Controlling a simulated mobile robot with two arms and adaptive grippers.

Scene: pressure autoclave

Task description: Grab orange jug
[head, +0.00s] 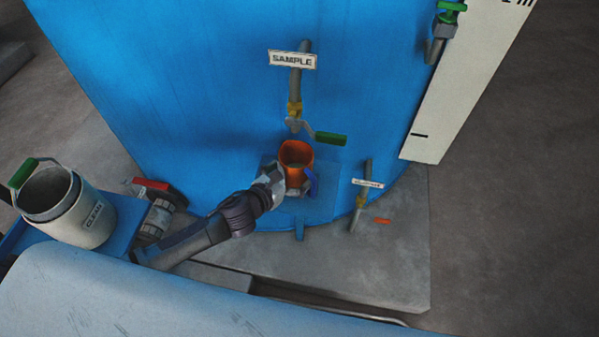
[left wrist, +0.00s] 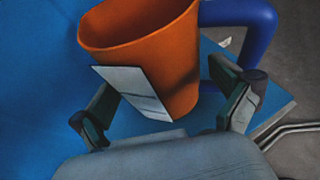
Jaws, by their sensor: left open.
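The orange jug (head: 297,153) stands upright on a small blue shelf on the side of the blue tank, below the sample tap. In the left wrist view the orange jug (left wrist: 150,50) shows its open top, a blue handle on the right and a pale label on its front. My left gripper (head: 285,181) is at the jug's near side in the head view. In the left wrist view the left gripper (left wrist: 170,108) is open, with one finger on each side of the jug's lower part. Whether the fingers touch the jug I cannot tell. My right gripper is in neither view.
The sample tap (head: 294,112) with a green lever hangs just above the jug. A lower pipe (head: 361,194) with a small label stands to the right. A white bucket (head: 65,207) marked CLEAN sits at the left on a blue surface (head: 125,222).

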